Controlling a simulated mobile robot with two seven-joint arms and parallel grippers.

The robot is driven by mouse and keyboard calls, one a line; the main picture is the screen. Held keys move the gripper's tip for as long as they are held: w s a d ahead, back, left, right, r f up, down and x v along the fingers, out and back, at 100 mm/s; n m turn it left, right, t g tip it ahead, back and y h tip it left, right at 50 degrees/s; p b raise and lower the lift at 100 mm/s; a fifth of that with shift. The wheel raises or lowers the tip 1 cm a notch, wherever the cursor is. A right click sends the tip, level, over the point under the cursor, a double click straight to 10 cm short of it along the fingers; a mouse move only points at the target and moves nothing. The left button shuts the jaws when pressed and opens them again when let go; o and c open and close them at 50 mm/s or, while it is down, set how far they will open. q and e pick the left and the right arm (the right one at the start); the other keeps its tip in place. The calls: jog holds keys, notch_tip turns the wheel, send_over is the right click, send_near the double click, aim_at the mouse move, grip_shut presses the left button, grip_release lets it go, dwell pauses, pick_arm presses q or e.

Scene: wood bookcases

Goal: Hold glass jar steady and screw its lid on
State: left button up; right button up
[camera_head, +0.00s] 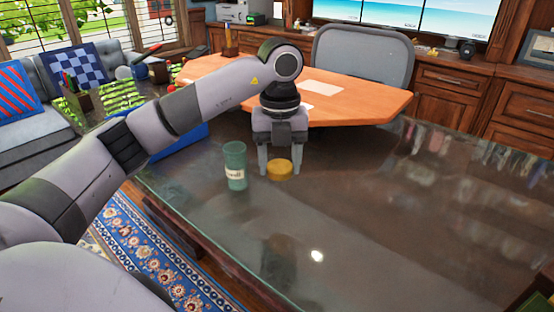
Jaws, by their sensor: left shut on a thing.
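A greenish glass jar (235,166) with a pale label stands upright and without a lid on the dark glossy table. The round yellow lid (279,168) is just right of the jar, apart from it. My left gripper (281,171) points down and is shut on the yellow lid, with one finger on each side. The lid is at or close to the table surface; I cannot tell whether it touches. My right gripper is out of view.
The dark glossy table (400,215) is clear to the right and in front. An orange-brown wooden desk (345,100) adjoins it behind, with a grey chair (363,58) beyond. A blue item (182,140) lies behind my left arm.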

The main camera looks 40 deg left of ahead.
pick_arm(q)
jog(key=shift+d+f+m, duration=0.1)
jog(key=shift+d+m, duration=0.4)
jog(key=shift+m, duration=0.2)
jog(key=d+f+m, duration=0.1)
jog(key=d+m, duration=0.4)
jog(key=m, duration=0.3)
jog(key=s+d+f+m, duration=0.1)
jog(key=d+m, duration=0.4)
jog(key=m, duration=0.4)
jog(key=s+d+f+m, duration=0.1)
jog(key=d+m, duration=0.4)
jog(key=m, duration=0.4)
jog(key=shift+s+f, duration=0.2)
jog(key=d+m, duration=0.1)
jog(key=m, duration=0.2)
jog(key=s+d+f+m, duration=0.1)
jog(key=d+m, duration=0.1)
jog(key=m, duration=0.2)
jog(key=s+d+f+m, duration=0.1)
jog(key=m, duration=0.3)
jog(key=shift+s+d, duration=0.25)
jog(key=shift+d, duration=0.15)
jog(key=m, duration=0.1)
jog(key=s+d+m, duration=0.1)
jog(key=m, duration=0.3)
jog(key=shift+s+d+f, duration=0.15)
jog(key=shift+d+f, duration=0.15)
jog(key=shift+f, duration=0.1)
